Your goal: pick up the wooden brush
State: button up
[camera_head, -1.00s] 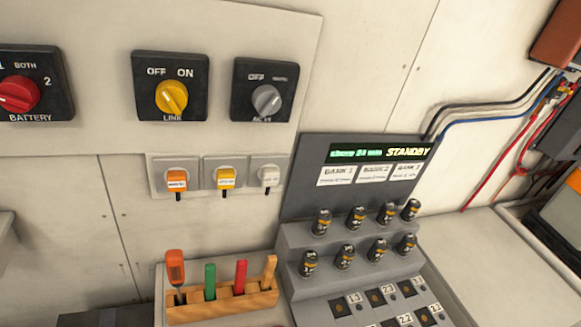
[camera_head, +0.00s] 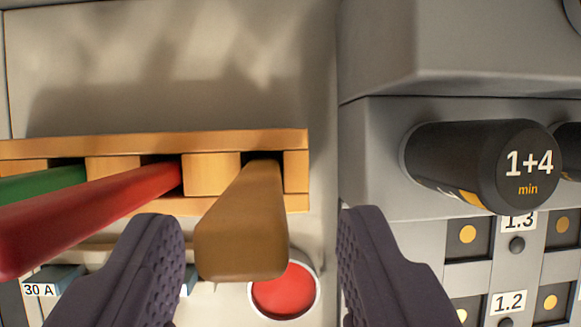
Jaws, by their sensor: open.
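The wooden brush (camera_head: 243,225) shows as a brown wooden handle standing in the rightmost slot of a wooden rack (camera_head: 215,143). Its lower end is hidden inside the slot. My gripper (camera_head: 257,235) is open, with one dark finger on each side of the handle and a gap on both sides. The gap to the right finger is wider than the gap to the left one. The fingers do not appear to touch the handle.
A red handle (camera_head: 95,215) and a green handle (camera_head: 42,185) stand left of the brush. A red round button (camera_head: 284,290) lies below it. A black knob (camera_head: 485,163) marked 1+4 juts out at the right from a grey panel. A 30 A label (camera_head: 40,290) is lower left.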

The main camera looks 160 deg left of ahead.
aim_at(261, 180)
jog(key=b+x, duration=0.1)
jog(key=x, duration=0.3)
jog(key=shift+a+f+b, duration=0.15)
jog(key=shift+b, duration=0.25)
jog(key=shift+w+f, duration=0.15)
jog(key=shift+f, duration=0.1)
jog(key=shift+r, duration=0.1)
grip_shut()
jog(key=shift+r, duration=0.15)
